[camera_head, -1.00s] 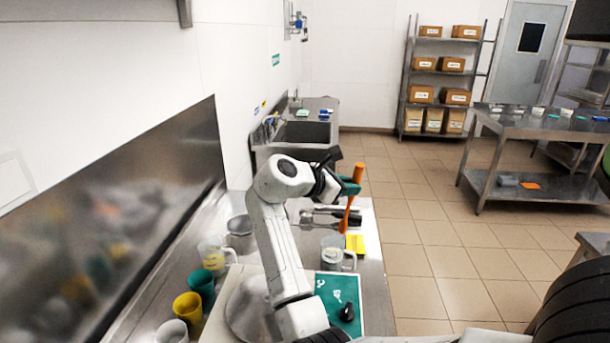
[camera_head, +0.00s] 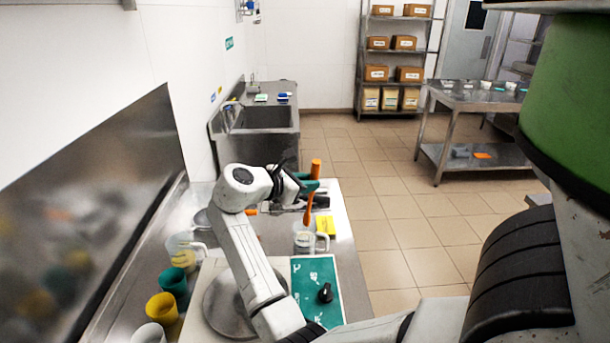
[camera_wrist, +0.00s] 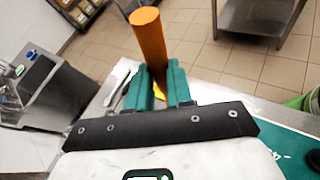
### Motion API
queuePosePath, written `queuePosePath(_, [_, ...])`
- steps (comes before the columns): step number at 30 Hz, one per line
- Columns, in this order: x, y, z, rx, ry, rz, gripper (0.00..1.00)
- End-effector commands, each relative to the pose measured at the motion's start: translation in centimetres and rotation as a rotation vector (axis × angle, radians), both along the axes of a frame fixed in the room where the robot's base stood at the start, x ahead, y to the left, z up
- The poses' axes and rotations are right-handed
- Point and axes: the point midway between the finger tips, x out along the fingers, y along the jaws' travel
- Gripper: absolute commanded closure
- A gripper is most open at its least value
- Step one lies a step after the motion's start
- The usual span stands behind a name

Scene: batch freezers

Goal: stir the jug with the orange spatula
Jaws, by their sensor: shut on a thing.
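The orange spatula (camera_head: 308,205) stands nearly upright above the clear jug (camera_head: 303,240), its lower end close to the jug's rim. I cannot tell whether its tip is inside. My gripper (camera_head: 308,186), with green fingers, is shut on the spatula's handle. In the wrist view, the orange handle (camera_wrist: 150,38) sticks up from between the fingers of my gripper (camera_wrist: 158,82); the jug is hidden there. The jug has a handle on its right side and stands on the steel counter behind the green board.
A second clear jug (camera_head: 182,250), a green cup (camera_head: 173,285) and a yellow cup (camera_head: 162,308) stand left on the counter. A yellow item (camera_head: 326,226) lies right of the jug. A green board (camera_head: 318,292) with a black object lies in front. A sink (camera_head: 262,120) is behind.

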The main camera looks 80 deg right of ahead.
Motion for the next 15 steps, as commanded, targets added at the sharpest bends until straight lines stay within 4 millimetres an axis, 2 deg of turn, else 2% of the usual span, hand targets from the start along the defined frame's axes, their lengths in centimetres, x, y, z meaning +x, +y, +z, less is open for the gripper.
queuePosePath(15, [0.2, -0.3, -3.8, 0.000, 0.002, 0.001, 1.00])
